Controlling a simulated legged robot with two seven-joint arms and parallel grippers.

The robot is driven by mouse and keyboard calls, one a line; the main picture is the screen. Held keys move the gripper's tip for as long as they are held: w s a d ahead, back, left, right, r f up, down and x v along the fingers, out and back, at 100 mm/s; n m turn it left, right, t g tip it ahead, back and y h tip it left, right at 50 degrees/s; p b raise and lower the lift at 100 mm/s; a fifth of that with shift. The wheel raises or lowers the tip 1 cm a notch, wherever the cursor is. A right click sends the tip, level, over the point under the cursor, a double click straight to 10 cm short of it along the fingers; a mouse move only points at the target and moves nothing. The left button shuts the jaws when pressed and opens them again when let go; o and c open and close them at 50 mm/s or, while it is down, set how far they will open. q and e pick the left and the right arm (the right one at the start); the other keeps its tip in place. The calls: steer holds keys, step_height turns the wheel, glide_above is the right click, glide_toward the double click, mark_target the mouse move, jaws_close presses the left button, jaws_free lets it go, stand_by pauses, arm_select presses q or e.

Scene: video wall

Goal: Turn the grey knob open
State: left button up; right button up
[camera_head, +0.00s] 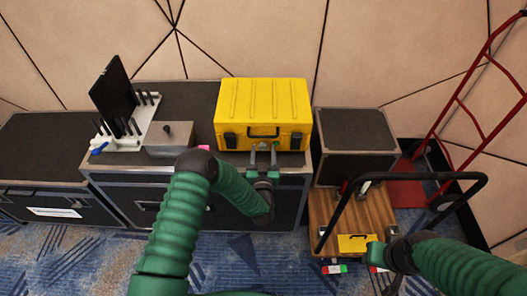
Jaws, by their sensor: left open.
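A grey box (158,142) with a small dark knob (167,129) on its upper face sits on the black case at left centre, beside a white rack. My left arm passes just in front of the box and hides part of its right side. My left gripper (263,156) is open, its fingers pointing away from me at the front of the yellow case, to the right of the knob and apart from it. I see nothing between its fingers. My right gripper (378,256) is low at the right, near the cart; its fingers are not clear.
The yellow case (262,100) stands on the black case (120,166). The white rack (142,122) holds a dark panel (113,92) and black pegs. A wooden cart (335,205) with a black handle and a red hand truck (407,168) stand at right.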

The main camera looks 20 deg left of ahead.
arm_select(q)
steer(key=shift+w+a, duration=0.1)
steer(key=shift+w, duration=0.05)
jaws_close()
steer(key=shift+n, duration=1.1)
jaws_free()
